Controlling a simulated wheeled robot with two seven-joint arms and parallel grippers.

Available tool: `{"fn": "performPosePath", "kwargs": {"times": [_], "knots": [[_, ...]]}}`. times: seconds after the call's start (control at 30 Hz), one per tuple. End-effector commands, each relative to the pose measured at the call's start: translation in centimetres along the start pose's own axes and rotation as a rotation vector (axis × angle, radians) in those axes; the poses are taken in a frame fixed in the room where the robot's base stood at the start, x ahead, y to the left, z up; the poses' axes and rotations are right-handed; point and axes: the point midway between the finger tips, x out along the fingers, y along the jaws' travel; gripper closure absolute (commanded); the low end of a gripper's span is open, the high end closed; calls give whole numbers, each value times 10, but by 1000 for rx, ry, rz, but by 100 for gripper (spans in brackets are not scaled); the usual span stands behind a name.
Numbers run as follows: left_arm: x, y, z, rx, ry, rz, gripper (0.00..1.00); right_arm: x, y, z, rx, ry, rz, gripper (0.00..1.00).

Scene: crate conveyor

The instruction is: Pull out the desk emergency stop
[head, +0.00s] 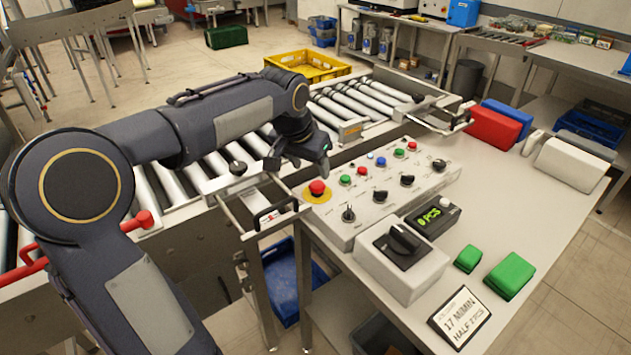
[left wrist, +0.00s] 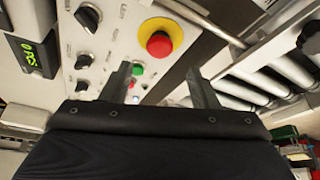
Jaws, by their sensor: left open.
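The emergency stop is a red mushroom button (head: 317,187) on a yellow round plate, at the left end of the grey control panel (head: 375,213) on the desk. In the left wrist view the red button (left wrist: 159,43) lies beyond my fingertips, near the top. My left gripper (head: 308,160) hangs just above and behind the button in the head view. In the left wrist view its two fingers (left wrist: 158,75) stand apart with nothing between them; the button is apart from them. My right gripper is in neither view.
The panel also carries several coloured buttons and black knobs. A white box with a black rotary switch (head: 398,240), a counter display (head: 431,216) and green blocks (head: 510,275) stand nearer on the desk (head: 560,210). A roller conveyor (head: 345,105) runs behind, with a yellow crate (head: 307,66) beyond.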

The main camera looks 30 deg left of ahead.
Motion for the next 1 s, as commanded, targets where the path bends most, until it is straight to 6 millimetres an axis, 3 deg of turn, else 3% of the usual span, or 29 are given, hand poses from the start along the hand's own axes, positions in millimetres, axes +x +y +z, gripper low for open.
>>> {"fn": "performPosePath", "kwargs": {"times": [0.33, 0.73, 1.0], "knots": [[53, 1, 1, -1, -3, 2, 45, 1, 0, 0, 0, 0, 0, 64], [63, 1, 1, -1, 0, 2, 45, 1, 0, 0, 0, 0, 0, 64], [63, 1, 1, -1, 0, 2, 79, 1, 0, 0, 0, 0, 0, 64]]}}
